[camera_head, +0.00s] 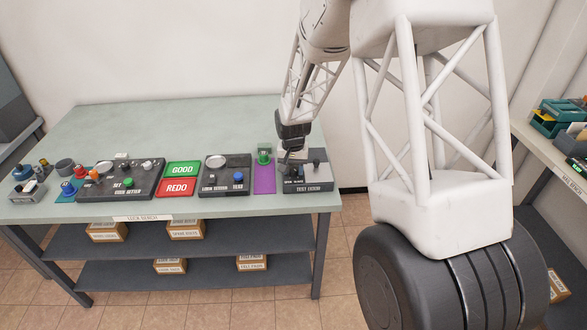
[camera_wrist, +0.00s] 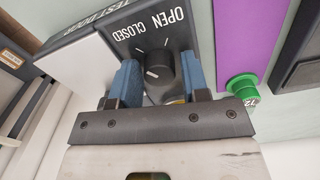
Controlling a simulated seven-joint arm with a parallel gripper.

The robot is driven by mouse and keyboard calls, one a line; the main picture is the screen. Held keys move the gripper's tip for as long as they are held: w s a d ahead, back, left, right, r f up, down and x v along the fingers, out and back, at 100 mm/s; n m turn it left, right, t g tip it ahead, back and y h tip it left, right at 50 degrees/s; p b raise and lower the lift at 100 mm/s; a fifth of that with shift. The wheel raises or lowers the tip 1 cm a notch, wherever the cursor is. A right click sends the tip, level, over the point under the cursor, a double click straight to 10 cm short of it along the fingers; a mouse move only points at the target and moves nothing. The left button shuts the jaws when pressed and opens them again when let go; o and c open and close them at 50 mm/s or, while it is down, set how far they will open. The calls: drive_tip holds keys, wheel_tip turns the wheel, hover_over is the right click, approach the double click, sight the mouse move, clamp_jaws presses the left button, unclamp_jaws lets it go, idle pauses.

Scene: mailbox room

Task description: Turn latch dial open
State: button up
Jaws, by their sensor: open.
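The latch dial (camera_wrist: 158,72) is a dark round knob with a white pointer mark, on a dark panel lettered OPEN and CLOSED in the wrist view. Its pointer lies nearer the CLOSED side, though the exact setting is hard to read. My gripper (camera_wrist: 158,80) has its two blue fingers on either side of the dial, apart, with the dial between them. I cannot tell whether either finger touches it. In the head view my gripper (camera_head: 291,158) is over the TEST DOOR box (camera_head: 308,187) at the bench's right end, hiding the dial.
The purple strip (camera_head: 264,180) and a green cylinder (camera_head: 264,152) stand left of the box. The dark panel (camera_head: 226,175), the green GOOD and red REDO pads (camera_head: 177,187) and another panel (camera_head: 122,180) lie farther left. The back of the bench (camera_head: 180,125) is clear.

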drive_tip(key=shift+c, duration=0.4)
drive_tip(key=c, duration=0.5)
drive_tip(key=shift+c, duration=0.2)
drive_tip(key=m, duration=1.4)
